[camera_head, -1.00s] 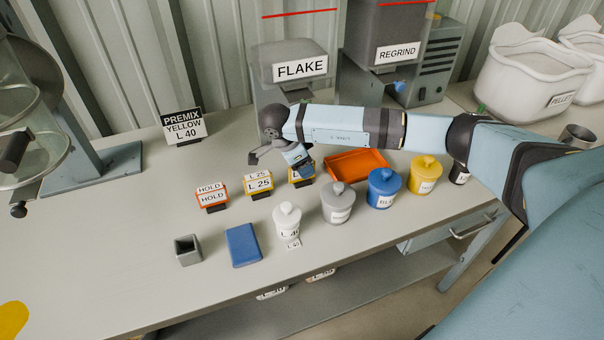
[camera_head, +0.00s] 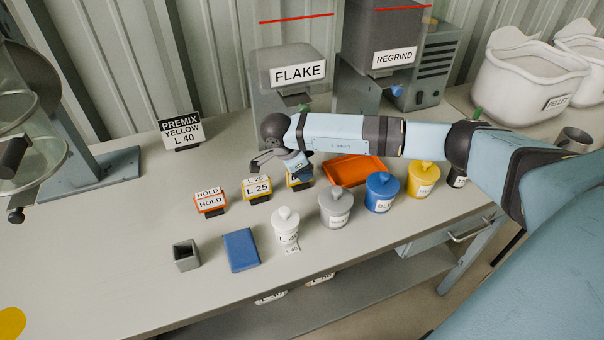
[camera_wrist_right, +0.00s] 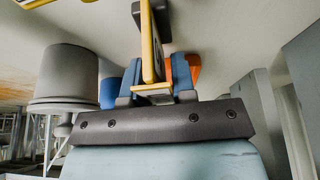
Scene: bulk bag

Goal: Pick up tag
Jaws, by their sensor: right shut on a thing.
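A yellow-framed tag with a dark base (camera_head: 298,181) is in the row of small tags on the bench, at its right end. My right gripper (camera_head: 297,167) is over it, and partly hides its face. In the right wrist view the yellow frame of this tag (camera_wrist_right: 151,45) runs between the blue fingers of my right gripper (camera_wrist_right: 156,80), which is shut on it. I cannot tell if the tag touches the bench. Beside it stand a yellow L 25 tag (camera_head: 257,187) and an orange HOLD tag (camera_head: 210,202). My left gripper is not in view.
White (camera_head: 285,228), grey (camera_head: 336,207), blue (camera_head: 382,192) and yellow (camera_head: 422,180) lidded jars stand in front and right. An orange tray (camera_head: 352,170) lies behind them. A blue block (camera_head: 241,250) and grey open cup (camera_head: 186,256) are front left.

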